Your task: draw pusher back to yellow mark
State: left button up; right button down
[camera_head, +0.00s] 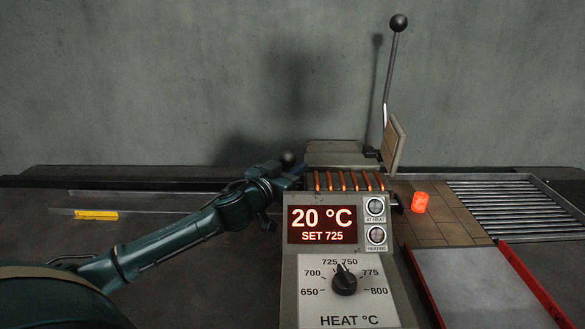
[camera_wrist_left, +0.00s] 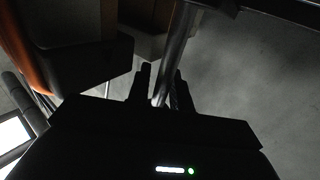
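The pusher's upright handle shows in the head view as a black ball knob (camera_head: 288,158) left of the furnace (camera_head: 345,182). In the left wrist view its grey metal rod (camera_wrist_left: 168,65) runs between my two fingers. My left gripper (camera_head: 283,170) is at this handle, and in the wrist view its fingers (camera_wrist_left: 161,88) are close in on both sides of the rod, apparently shut on it. The yellow mark (camera_head: 97,215) lies on the bench far to the left of the gripper. The pusher's lower part is hidden by my arm and the furnace. My right gripper is not in view.
A glowing orange billet (camera_head: 420,202) stands on tiles right of the furnace, before a roller table (camera_head: 515,208). A tall lever (camera_head: 390,75) rises beside a tilted door slab (camera_head: 395,145). The control panel (camera_head: 322,225) reads 20 °C. The bench around the yellow mark is clear.

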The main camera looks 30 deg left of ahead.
pick_arm(q)
grip_shut()
dwell(0.4)
